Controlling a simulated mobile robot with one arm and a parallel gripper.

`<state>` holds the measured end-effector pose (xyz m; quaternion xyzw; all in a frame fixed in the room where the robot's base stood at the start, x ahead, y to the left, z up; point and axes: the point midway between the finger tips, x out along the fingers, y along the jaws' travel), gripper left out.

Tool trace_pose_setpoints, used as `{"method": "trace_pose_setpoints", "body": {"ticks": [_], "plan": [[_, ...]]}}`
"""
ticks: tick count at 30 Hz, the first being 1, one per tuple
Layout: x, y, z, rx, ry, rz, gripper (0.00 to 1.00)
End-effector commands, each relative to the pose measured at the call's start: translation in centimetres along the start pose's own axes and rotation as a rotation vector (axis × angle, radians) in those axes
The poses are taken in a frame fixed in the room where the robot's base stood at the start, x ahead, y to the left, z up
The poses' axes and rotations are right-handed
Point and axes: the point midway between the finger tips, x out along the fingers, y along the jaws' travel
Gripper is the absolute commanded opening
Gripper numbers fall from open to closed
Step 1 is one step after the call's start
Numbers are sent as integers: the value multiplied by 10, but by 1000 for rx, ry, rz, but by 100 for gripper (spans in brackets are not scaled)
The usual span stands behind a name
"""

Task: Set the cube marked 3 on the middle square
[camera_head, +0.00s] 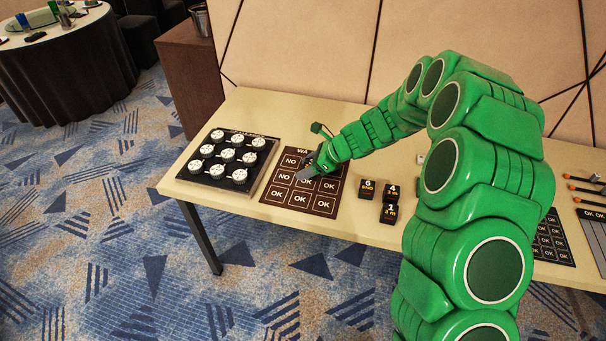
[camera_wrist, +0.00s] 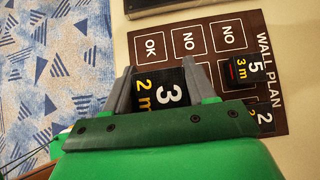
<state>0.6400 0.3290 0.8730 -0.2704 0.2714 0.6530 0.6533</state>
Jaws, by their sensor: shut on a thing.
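The black cube marked 3 (camera_wrist: 168,92), with "2 m" in yellow, is between the fingers of my gripper (camera_wrist: 158,68) in the wrist view. My gripper (camera_head: 308,174) is shut on it over the brown wall plan board (camera_head: 266,194), around its middle square, which is mostly hidden. I cannot tell whether the cube touches the board. A cube marked 5 (camera_wrist: 241,70) sits on the middle of the row by the title. A cube marked 2 (camera_wrist: 263,119) is beside it, partly hidden by my gripper. In the head view my arm hides part of the board.
Cubes marked 6 (camera_head: 367,188) and 4 (camera_head: 391,190) and another cube (camera_head: 389,213) stand right of the board. A tray of white round pieces (camera_head: 207,184) is to its left. Another board with OK squares (camera_head: 552,243) lies at the right. The table's front edge is close.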

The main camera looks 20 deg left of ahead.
Motion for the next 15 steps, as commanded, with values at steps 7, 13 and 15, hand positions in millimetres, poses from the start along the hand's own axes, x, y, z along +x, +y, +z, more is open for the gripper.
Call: {"method": "trace_pose_setpoints", "body": {"ticks": [7,13,15], "plan": [[22,-21,-6,0,1,2,24],[40,-35,-13,-2,-1,0,24],[46,-40,-17,-1,-1,0,24]]}}
